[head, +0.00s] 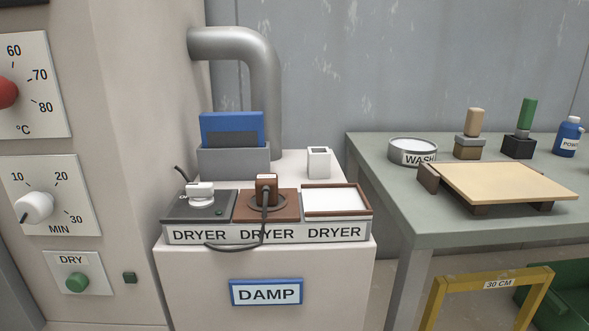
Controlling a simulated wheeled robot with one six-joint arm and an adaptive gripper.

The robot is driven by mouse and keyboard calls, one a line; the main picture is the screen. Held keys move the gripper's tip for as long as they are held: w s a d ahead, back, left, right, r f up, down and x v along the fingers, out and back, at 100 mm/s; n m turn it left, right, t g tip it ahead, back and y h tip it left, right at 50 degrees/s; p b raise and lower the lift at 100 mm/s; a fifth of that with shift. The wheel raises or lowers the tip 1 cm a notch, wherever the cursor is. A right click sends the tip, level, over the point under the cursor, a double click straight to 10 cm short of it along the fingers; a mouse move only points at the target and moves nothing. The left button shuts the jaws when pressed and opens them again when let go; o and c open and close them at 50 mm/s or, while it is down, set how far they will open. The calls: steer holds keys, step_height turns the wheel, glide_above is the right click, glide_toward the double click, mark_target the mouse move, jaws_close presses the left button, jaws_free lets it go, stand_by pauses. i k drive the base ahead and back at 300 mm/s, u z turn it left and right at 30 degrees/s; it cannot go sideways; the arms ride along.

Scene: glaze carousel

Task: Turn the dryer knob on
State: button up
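A box top carries three side-by-side panels, each labelled DRYER. The left, dark panel (190,215) bears a white knob-like piece (200,193) on a round base, with a small green spot beside it. Its exact setting is hard to read. The middle, brown panel (280,208) has a brown plug-like piece (266,184) on a round base, with a dark cable (263,225) hanging over the front. The right panel (337,201) is white inside a brown frame. My gripper is not in view.
A machine at left has a red knob (6,92), a white MIN knob (35,207) and a green DRY button (77,282). Behind the panels stand a blue-and-grey holder (233,160) and a white box (319,162).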

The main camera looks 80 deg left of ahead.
mark_target(201, 196)
steer(key=i, duration=0.5)
steer(key=u, duration=2.5)
